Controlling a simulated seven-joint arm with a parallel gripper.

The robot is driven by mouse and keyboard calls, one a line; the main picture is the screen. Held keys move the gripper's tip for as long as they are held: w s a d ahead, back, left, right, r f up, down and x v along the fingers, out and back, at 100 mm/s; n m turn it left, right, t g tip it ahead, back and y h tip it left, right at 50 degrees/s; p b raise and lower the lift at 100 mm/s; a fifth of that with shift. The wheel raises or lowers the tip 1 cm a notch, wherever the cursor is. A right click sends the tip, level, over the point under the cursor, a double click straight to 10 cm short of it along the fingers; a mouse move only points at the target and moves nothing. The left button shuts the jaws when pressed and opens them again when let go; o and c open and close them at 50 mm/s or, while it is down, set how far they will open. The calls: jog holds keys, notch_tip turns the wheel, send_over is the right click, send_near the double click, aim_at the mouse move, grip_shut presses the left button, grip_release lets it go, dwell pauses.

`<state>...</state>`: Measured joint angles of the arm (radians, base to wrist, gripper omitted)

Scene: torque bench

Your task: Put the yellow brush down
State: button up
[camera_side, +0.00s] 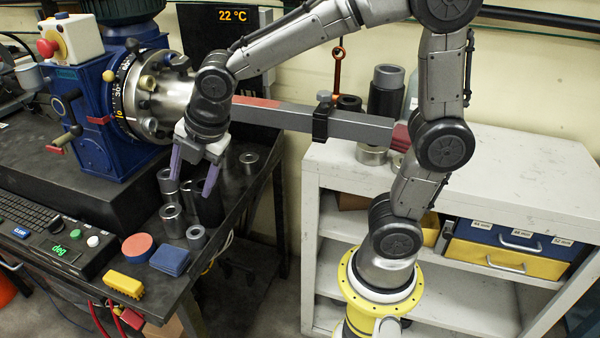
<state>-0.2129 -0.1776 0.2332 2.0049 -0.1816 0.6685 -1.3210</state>
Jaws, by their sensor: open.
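The yellow brush (123,284) lies on the front corner of the dark bench, near its edge. It is apart from my gripper. My gripper (190,184) is open, its two purple fingers pointing down above the bench. It is up and to the right of the brush, over a group of metal cylinders. Nothing shows held between the fingers. A dark cylinder stands behind the right finger and is partly hidden.
A blue sponge stack (170,260) and a round red-topped puck (138,247) lie close to the brush. A keypad (45,230) is at left. Metal rings (196,236) stand nearby. A long bar (330,122) runs from the blue machine (100,120) over the white shelf (490,170).

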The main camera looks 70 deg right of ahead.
jog(key=s+d+r+m, duration=0.1)
jog(key=s+d+m, duration=0.1)
jog(key=s+m, duration=0.7)
jog(key=s+d+m, duration=0.3)
jog(key=s+m, duration=0.7)
jog(key=s, duration=0.1)
jog(key=shift+d+r+t, duration=0.15)
jog(key=shift+r+t, duration=0.15)
jog(key=shift+r, duration=0.1)
jog(key=shift+o, duration=0.5)
